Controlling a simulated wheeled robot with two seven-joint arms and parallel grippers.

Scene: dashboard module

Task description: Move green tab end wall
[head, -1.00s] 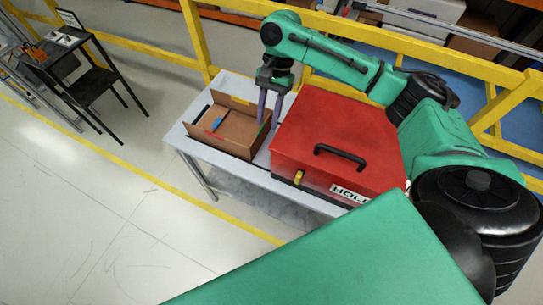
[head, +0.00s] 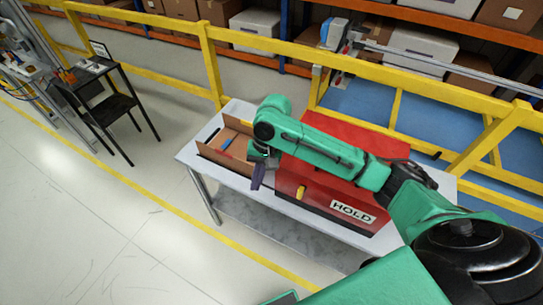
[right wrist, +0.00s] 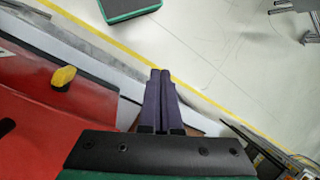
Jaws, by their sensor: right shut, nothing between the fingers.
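The brown cardboard box (head: 211,156) stands on the left part of the white table in the head view. A blue tab (head: 227,143) shows inside it. Its right end, with the green tab, is hidden behind my right gripper and forearm. My right gripper (head: 256,184) is shut and empty, fingers pointing down, at the box's front right corner beside the red box. I cannot tell whether it touches the cardboard. In the right wrist view its purple fingers (right wrist: 160,74) are together, with a little brown cardboard (right wrist: 127,112) showing beside and below them. My left gripper is not in view.
The red box (head: 325,187) marked HOLD, with a yellow latch (head: 300,192), stands close to the right of the cardboard box. The white table (head: 191,152) has a narrow free front edge. A yellow rail (head: 280,48) runs behind. Open floor lies in front.

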